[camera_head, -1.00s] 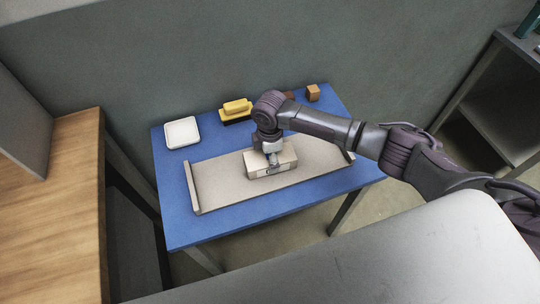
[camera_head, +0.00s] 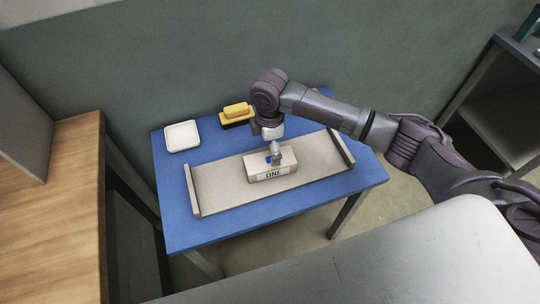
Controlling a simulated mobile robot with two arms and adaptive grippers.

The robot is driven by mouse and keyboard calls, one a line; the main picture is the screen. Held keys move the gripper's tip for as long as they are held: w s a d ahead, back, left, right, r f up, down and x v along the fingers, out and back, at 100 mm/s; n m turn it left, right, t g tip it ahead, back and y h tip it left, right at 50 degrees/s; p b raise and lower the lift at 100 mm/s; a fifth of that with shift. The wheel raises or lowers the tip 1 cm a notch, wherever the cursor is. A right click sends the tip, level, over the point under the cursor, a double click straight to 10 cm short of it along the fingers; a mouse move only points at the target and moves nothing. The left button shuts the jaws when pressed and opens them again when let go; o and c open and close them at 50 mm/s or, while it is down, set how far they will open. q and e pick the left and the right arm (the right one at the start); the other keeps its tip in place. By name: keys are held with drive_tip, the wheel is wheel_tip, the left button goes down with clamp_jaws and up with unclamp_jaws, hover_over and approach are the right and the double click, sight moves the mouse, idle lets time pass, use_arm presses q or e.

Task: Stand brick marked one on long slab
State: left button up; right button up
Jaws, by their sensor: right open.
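The brick marked one (camera_head: 286,173) is a pale block with "ONE" on its front face. It rests on the long slab (camera_head: 225,183), near the slab's middle. The slab is a grey board with a raised strip at each end, lying on the blue table. My right gripper (camera_head: 274,158) is open, over the top of the brick. Its fingertips are small here, and I cannot tell whether they touch the brick. My left gripper is not in view.
The blue table (camera_head: 225,230) has a white tray (camera_head: 182,136) at its back left. A yellow and black object (camera_head: 237,113) stands at the back. A wooden surface (camera_head: 50,210) is on the left. A grey shelf (camera_head: 507,110) is at the right.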

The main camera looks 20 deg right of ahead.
wheel_tip(320, 180, up, 5)
idle(0.7)
